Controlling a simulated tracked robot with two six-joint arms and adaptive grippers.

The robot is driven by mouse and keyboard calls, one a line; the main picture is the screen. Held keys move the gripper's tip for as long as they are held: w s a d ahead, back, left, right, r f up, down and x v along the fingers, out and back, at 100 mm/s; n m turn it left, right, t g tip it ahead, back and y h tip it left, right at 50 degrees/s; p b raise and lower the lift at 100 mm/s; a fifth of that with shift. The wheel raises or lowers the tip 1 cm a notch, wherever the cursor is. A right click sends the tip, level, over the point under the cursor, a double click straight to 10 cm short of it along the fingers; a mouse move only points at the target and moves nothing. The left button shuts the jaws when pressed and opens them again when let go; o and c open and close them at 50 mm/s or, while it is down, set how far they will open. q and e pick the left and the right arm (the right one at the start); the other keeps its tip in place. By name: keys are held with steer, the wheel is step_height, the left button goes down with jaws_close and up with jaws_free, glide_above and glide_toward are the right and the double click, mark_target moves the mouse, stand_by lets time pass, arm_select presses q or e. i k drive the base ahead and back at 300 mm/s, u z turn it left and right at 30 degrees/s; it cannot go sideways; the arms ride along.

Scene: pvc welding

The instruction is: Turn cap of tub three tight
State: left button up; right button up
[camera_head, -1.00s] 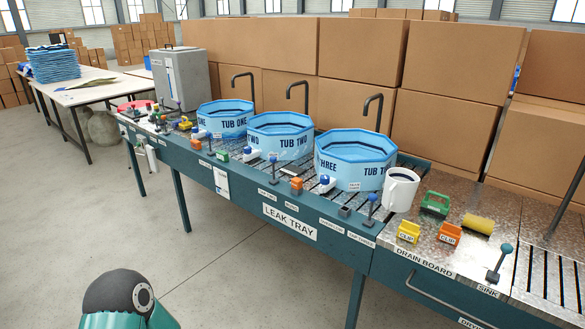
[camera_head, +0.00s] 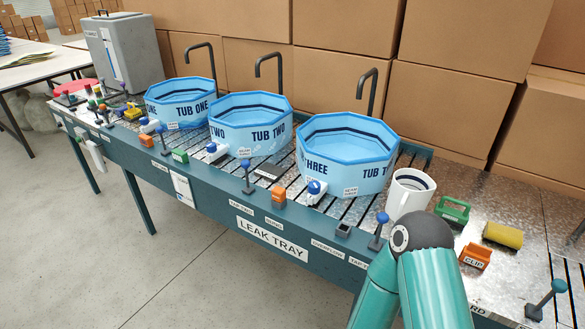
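Tub three (camera_head: 343,165) is a light blue octagonal tub on the slatted leak tray, the rightmost of three tubs. A white fitting with a blue cap (camera_head: 314,187) sticks out low on its front left side. How tight the cap is cannot be told. A teal arm of mine with a dark rounded joint comes in from the bottom right, in front of the bench near the white mug. Its gripper is outside the picture. My other gripper is not in view either.
A white mug (camera_head: 408,196) stands right of tub three. An orange block (camera_head: 278,192) and a blue-knobbed lever (camera_head: 379,230) sit along the front edge. Tub two (camera_head: 250,125) and tub one (camera_head: 180,103) stand left. A black spout (camera_head: 368,92) rises behind tub three.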

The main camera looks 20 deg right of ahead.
mark_target(313, 186)
steer(key=z, duration=0.1)
steer(key=i, duration=0.9)
steer(key=z, duration=0.5)
